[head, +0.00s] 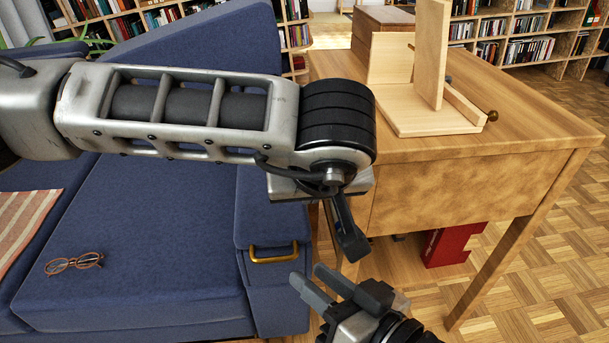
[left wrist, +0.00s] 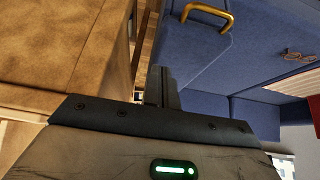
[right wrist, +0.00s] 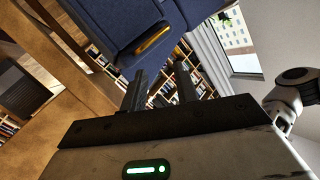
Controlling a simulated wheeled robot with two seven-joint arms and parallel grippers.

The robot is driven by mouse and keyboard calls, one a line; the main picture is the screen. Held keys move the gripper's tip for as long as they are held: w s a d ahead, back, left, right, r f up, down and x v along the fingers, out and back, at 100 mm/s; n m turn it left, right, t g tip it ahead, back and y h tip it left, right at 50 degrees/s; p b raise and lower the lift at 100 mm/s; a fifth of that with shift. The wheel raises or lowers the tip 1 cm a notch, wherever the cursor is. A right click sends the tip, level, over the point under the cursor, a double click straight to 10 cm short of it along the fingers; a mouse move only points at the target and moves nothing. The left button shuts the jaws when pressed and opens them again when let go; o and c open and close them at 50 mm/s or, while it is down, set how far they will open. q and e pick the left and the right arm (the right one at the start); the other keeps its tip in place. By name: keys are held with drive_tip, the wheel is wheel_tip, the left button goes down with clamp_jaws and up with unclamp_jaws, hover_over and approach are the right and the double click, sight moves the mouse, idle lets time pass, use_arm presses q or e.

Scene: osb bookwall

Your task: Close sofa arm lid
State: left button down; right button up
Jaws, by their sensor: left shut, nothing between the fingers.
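The blue sofa arm lid (head: 268,218) lies at the right end of the sofa and looks flat on the arm, or nearly so. My left arm hides its rear part. A brass handle (head: 273,254) sits at its front edge; it also shows in the left wrist view (left wrist: 212,14) and the right wrist view (right wrist: 153,39). My left gripper (head: 352,248) points down just right of the lid, between sofa and desk, shut and empty. My right gripper (head: 322,284) is open and empty, in front and to the right of the handle, apart from it.
A wooden desk (head: 480,155) stands close on the right with a wooden stand (head: 415,110) on it. A red object (head: 448,244) is under the desk. Glasses (head: 74,264) and a striped cloth (head: 25,220) lie on the sofa seat. Parquet floor is open at the right.

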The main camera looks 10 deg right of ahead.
use_arm(q)
drive_tip(key=shift+s+f+b, duration=0.25)
drive_tip(key=shift+f+b, duration=0.35)
drive_tip(key=shift+f, duration=0.7)
